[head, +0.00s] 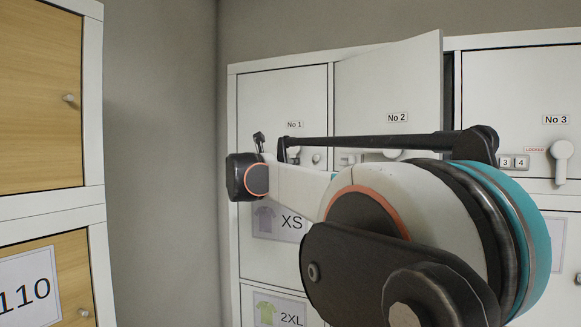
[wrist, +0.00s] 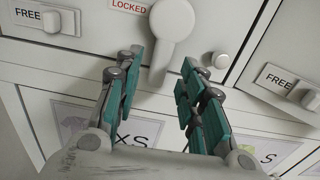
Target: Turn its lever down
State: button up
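The lever (wrist: 172,22) in the wrist view is pale, with a round hub and a handle that runs down and slightly left. A LOCKED label is beside its hub. My gripper (wrist: 161,64) is open, one teal-padded finger on each side of the handle's lower end. I see no clear contact with the handle. In the head view, my gripper (head: 270,147) is in front of the No 1 door (head: 286,93), above its XS sign. A lever (head: 294,151) shows there only in part, behind my arm.
The No 2 door (head: 388,85) stands ajar, its edge swung outward. The No 3 door has a lever (head: 562,160) hanging down beside a LOCKED label. A round knob (wrist: 221,60) is right of the lever. Wood-fronted lockers (head: 40,95) stand at left.

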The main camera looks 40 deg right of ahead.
jog(key=v, duration=0.9)
